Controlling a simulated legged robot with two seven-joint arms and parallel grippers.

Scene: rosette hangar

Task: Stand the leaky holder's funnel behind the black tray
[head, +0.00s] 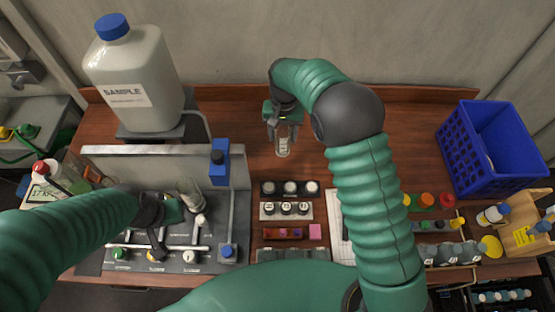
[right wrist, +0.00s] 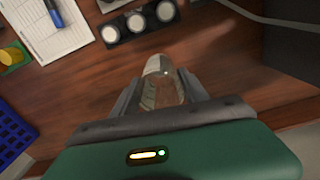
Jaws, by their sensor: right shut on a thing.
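My right gripper (head: 283,132) is shut on a clear funnel (head: 283,149), behind the black tray (head: 290,180) with its white-topped pieces. The right wrist view shows the funnel (right wrist: 161,84) between the two fingers, with the black tray (right wrist: 140,22) beyond and apart from it. Whether the funnel's lower end touches the wood is unclear. My left gripper (head: 158,228) is over the grey valve station (head: 215,240) at left; its jaw opening cannot be made out. Another clear vessel (head: 188,190) stands beside it. Which holder leaks cannot be seen.
A large sample jug (head: 135,75) stands on a raised stand at back left. A white tray (head: 287,214) with black-topped pieces sits in front of the black tray. A blue crate (head: 490,150) stands at right. Wood around the funnel is clear.

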